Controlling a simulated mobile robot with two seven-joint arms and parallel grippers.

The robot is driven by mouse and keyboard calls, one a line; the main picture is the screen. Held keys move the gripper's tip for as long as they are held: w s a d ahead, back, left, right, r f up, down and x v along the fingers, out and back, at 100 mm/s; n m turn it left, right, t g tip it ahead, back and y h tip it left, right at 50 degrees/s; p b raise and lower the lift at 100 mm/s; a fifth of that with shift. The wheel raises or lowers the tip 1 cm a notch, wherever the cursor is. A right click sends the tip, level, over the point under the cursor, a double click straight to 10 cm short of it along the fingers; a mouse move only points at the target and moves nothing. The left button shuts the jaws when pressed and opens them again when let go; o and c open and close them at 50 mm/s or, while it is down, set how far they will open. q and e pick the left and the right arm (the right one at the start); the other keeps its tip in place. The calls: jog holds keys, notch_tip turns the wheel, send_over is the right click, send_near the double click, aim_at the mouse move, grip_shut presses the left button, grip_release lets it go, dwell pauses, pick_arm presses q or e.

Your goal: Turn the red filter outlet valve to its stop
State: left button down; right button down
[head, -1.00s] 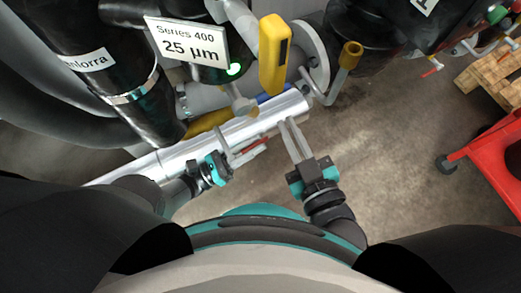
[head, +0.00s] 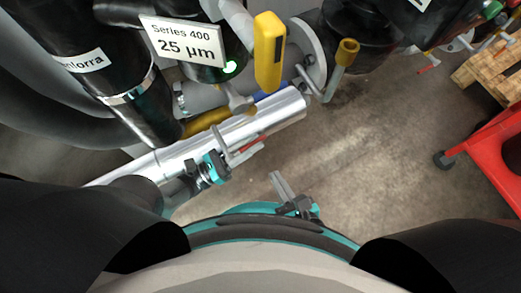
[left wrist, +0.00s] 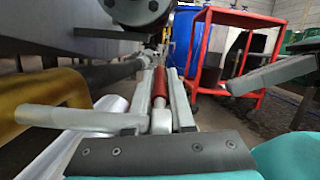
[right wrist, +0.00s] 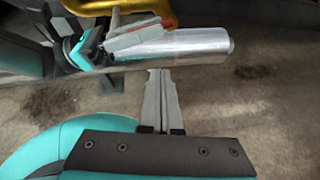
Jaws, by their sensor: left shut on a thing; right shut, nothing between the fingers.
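The red filter outlet valve's lever (head: 254,142) shows as a thin red strip beside the silver pipe in the head view. In the left wrist view the red lever (left wrist: 160,85) lies lengthwise between my fingers. My left gripper (head: 252,147) is shut on this lever, its fingers partly hiding it. The right wrist view also shows the red lever (right wrist: 135,26) within the left gripper. My right gripper (head: 277,178) is shut and empty, below and right of the valve, apart from it. Its closed fingers (right wrist: 160,72) point toward the silver pipe in the right wrist view.
The silver pipe (head: 280,112) runs diagonally behind the valve. A yellow handle (head: 268,60) and a filter housing labelled "Series 400 25 µm" (head: 182,42) stand above it. A red cart (head: 490,145) is at the right. Bare floor (head: 375,150) lies between.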

pick_arm(q)
jog(key=shift+w+a+r, duration=0.1)
jog(key=shift+r, duration=0.1)
pick_arm(e)
jog(key=w+a+f+n, duration=0.4)
jog(key=w+f, duration=0.2)
jog(key=w, duration=0.2)
jog(key=shift+s+a+r, duration=0.15)
jog(key=shift+s+r, duration=0.05)
jog(key=shift+r, duration=0.75)
jog(key=shift+s+a+r, duration=0.15)
jog(key=shift+r, duration=0.8)
jog(key=shift+r, duration=0.1)
